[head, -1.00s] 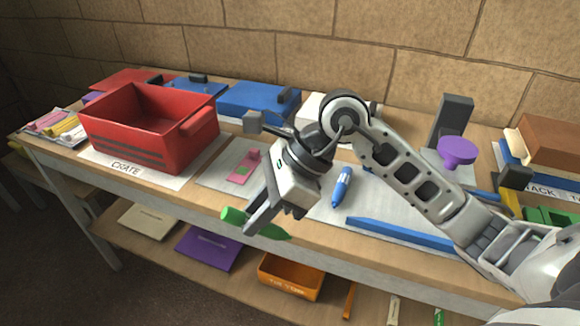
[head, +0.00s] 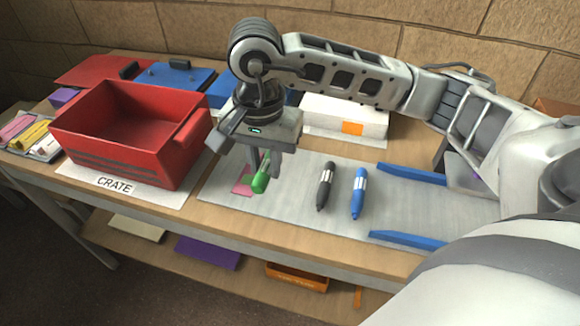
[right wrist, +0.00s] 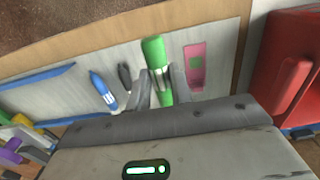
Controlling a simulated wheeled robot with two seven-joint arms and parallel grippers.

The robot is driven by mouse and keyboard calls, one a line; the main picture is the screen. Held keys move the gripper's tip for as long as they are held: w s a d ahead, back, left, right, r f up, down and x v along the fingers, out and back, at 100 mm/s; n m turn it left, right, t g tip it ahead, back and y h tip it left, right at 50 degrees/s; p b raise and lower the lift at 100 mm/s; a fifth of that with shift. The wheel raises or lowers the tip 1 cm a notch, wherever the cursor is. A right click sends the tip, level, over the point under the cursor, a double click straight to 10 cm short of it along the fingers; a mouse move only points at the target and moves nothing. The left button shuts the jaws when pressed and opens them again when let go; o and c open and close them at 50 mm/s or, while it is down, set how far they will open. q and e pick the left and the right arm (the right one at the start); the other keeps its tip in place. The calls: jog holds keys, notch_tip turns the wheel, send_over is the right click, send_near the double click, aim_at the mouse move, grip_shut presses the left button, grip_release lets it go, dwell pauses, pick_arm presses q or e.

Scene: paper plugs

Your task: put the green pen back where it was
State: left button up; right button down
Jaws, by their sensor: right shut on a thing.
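My right gripper (head: 265,160) is shut on the green pen (head: 260,183) and holds it over the left part of the grey mat (head: 290,215). In the right wrist view the green pen (right wrist: 153,50) sits between the two fingers. A black pen (head: 325,186) and a blue pen (head: 358,193) lie side by side on the mat, right of the green pen. I cannot tell whether the green pen touches the mat.
A red crate (head: 180,160) stands left of the mat behind a CRATE label (head: 115,185). Two blue rails (head: 410,240) lie at the mat's right. A white box (head: 345,112) stands behind. The mat is clear between the black pen and the gripper.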

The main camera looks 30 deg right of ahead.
send_over(292, 184)
jog(key=f, duration=0.4)
jog(key=f+p, duration=0.1)
jog(key=f, duration=0.1)
jog(key=shift+s+a+f, duration=0.15)
jog(key=shift+a+f, duration=0.05)
jog(key=shift+a, duration=0.2)
jog(key=f, duration=0.3)
jog(key=shift+d+p, duration=0.4)
jog(key=shift+f, duration=0.45)
jog(key=shift+f, duration=0.15)
jog(key=c, duration=1.3)
grip_release()
jog(key=shift+o, duration=0.2)
